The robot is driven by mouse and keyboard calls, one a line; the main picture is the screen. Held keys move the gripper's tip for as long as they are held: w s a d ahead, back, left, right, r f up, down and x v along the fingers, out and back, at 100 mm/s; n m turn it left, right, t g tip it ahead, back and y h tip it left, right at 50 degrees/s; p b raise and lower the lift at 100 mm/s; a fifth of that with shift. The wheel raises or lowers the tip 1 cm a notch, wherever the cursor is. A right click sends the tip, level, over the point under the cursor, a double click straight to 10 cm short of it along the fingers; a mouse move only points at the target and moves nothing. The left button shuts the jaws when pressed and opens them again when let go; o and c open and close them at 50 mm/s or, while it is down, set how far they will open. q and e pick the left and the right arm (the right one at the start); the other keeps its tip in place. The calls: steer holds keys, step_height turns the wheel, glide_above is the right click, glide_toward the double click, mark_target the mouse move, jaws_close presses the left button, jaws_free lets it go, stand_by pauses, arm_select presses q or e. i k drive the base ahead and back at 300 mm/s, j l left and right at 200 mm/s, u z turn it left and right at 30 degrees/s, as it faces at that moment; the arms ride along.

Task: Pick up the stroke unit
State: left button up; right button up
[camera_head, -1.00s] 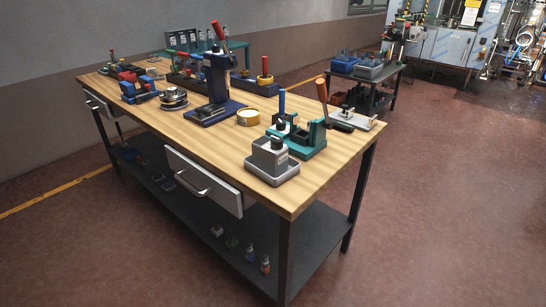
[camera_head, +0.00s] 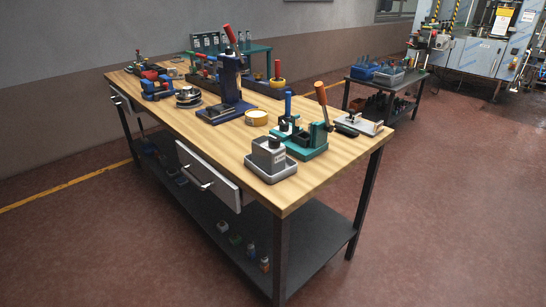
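I cannot tell which item is the stroke unit. On the wooden workbench (camera_head: 222,148) stand a grey block-shaped unit in a tray (camera_head: 271,161) near the front corner, a teal fixture (camera_head: 308,143) with an orange-handled lever and a blue-handled part, and a tall dark-blue press (camera_head: 230,80) with a red handle. A flat pale device (camera_head: 361,124) with a dark grip lies at the right end. Neither of my grippers is in view.
A yellow round tin (camera_head: 256,118) and a stacked metal round part (camera_head: 188,97) sit mid-bench. A drawer (camera_head: 208,176) sticks out in front. A lower shelf (camera_head: 305,239) holds small items. A dark side table (camera_head: 387,84) stands behind right. Floor at right is clear.

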mark_target(268, 155)
steer(key=j+z, duration=0.1)
steer(key=z, duration=0.3)
steer(key=j+z, duration=0.15)
steer(key=z, duration=0.2)
steer(key=j+z, duration=0.1)
steer(key=z, duration=0.3)
steer(key=j+z, duration=0.3)
steer(key=j, duration=0.15)
steer(key=k+j+z, duration=0.1)
steer(key=j+z, duration=0.2)
steer(key=j, duration=0.15)
